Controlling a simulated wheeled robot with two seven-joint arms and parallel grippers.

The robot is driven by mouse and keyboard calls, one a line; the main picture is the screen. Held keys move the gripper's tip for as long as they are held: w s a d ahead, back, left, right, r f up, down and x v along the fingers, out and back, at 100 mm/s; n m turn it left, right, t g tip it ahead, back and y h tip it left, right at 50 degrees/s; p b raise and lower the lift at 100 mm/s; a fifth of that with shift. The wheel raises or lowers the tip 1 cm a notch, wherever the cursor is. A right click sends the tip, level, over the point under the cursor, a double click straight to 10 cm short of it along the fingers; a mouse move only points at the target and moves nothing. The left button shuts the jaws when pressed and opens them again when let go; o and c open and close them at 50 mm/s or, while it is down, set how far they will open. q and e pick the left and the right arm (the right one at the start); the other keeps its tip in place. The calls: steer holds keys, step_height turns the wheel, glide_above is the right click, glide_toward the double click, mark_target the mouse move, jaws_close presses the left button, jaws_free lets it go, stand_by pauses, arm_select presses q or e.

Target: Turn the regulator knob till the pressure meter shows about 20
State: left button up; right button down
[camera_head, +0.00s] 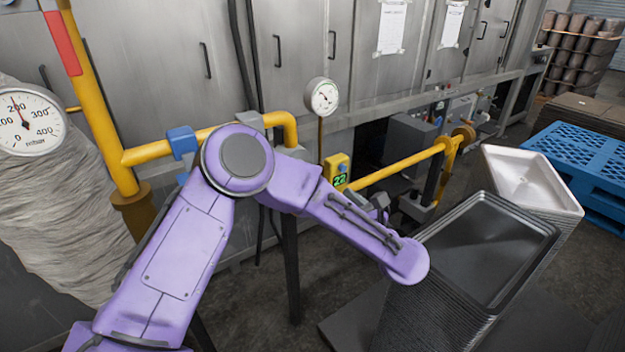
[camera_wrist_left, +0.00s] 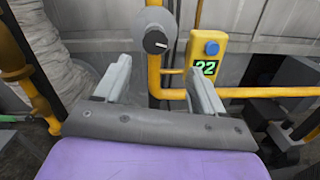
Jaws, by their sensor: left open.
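The regulator knob (camera_wrist_left: 156,42) is a round grey knob with a dark face and a white mark, in front of a yellow pipe in the wrist view. The pressure meter (camera_wrist_left: 208,60) is a yellow box with a blue top button and a green display reading 22. It also shows in the head view (camera_head: 338,172), right of my purple arm. My left gripper (camera_wrist_left: 160,68) is open and empty; its grey fingers are spread below and to either side of the knob, apart from it. In the head view I cannot make out the knob or the fingers. My right gripper is not in view.
Yellow pipes (camera_head: 405,163) run along steel cabinets (camera_head: 160,75). A dial gauge (camera_head: 322,97) stands on a thin stem; a larger dial (camera_head: 30,118) is at the left. Stacked dark trays (camera_head: 490,245), a white tray (camera_head: 530,180) and blue pallets (camera_head: 585,160) fill the right side.

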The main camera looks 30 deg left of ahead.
mark_target(333, 172)
arm_select(q)
steer(key=w+a, duration=0.1)
steer(key=a, duration=0.2)
steer(key=w+a+n+p, duration=0.1)
steer(key=a, duration=0.2)
steer(key=w+a+r+n+g+p, duration=0.1)
steer(key=w+a, duration=0.1)
steer(key=a, duration=0.2)
